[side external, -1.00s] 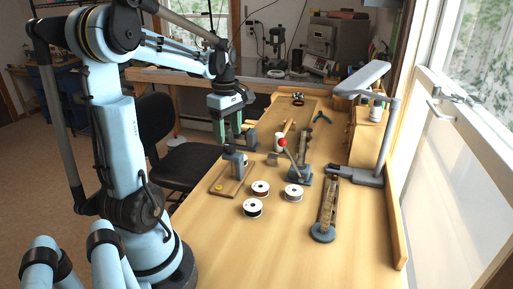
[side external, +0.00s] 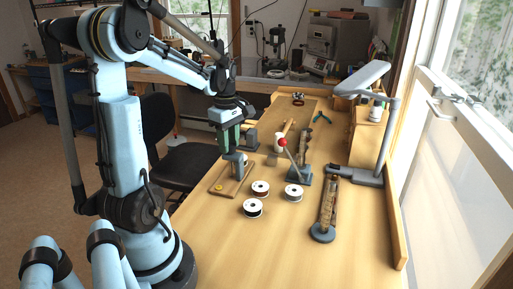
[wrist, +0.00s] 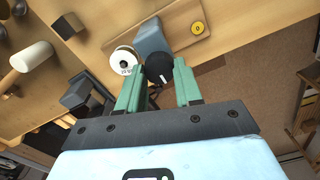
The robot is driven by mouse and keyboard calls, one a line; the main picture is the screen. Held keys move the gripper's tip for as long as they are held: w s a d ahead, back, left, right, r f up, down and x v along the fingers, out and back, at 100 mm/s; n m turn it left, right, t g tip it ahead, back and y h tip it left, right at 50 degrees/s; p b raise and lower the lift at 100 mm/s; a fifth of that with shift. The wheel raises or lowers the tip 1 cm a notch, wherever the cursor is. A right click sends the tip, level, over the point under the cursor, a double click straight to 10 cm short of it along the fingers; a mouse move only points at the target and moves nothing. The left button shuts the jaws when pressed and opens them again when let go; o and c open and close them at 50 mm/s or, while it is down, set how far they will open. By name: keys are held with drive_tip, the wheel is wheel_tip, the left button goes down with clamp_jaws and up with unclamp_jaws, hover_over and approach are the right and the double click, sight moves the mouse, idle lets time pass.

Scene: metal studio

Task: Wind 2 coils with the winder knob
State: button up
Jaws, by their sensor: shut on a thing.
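The winder (side external: 236,180) is a wooden board with a grey post standing on it, left of the bench middle. In the wrist view its black knob (wrist: 159,68) has a white mark and sits between my green fingers. My gripper (side external: 229,149) points down over the post and is shut on the knob. A white spool (wrist: 122,62) shows beside the grey post (wrist: 150,36); whether wire is on it I cannot tell. A yellow disc (wrist: 197,27) on the board reads "0"; it is small in the side view (side external: 219,187).
A lever with a red ball (side external: 283,142) stands to the right. A lamp (side external: 363,79) overhangs the right side. The near bench (side external: 270,250) is clear.

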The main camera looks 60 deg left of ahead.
drive_tip(key=shift+c, duration=0.8)
drive_tip(key=shift+m, duration=0.3)
